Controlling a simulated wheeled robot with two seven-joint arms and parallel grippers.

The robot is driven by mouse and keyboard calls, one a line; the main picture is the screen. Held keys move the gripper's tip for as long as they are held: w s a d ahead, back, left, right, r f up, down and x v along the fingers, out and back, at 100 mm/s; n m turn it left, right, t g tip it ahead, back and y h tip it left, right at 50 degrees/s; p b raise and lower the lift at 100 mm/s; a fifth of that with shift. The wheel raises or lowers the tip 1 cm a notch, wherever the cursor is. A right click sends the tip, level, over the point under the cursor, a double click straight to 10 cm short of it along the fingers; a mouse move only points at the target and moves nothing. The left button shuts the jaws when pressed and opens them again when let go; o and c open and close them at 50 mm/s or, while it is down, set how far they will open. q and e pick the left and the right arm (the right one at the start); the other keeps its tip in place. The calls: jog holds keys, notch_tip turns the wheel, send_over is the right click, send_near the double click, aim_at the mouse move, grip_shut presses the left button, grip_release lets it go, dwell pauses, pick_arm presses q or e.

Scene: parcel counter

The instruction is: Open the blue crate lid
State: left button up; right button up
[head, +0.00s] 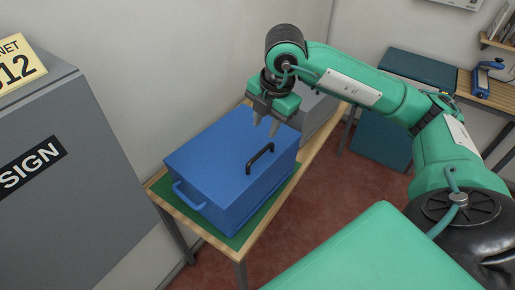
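The blue crate (215,190) stands on a green mat on a narrow wooden table. Its blue lid (215,155) is closed and lies flat on top. A blue side handle (189,196) is on the crate's left end. My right gripper (265,128) points down above the far part of the lid, above and beyond the black handle. Its fingers are apart with nothing between them. It appears clear of the handle. My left gripper is not in view.
A grey cabinet (70,180) with a sign stands close at the left. A grey box (318,112) sits behind the crate on the table (160,198). A wall is behind. A desk with a blue tool (482,80) is at the far right.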

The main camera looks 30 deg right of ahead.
aim_at(257, 155)
jog(key=f+p, duration=0.1)
jog(key=f, duration=0.2)
jog(key=w+f, duration=0.1)
jog(key=f, duration=0.3)
jog(key=w+f+p, duration=0.1)
jog(key=f, duration=0.3)
jog(key=shift+w+a+f+p, duration=0.1)
jog(key=shift+a+f+p, duration=0.1)
jog(key=shift+a+p, duration=0.15)
jog(key=shift+c, duration=0.2)
grip_shut()
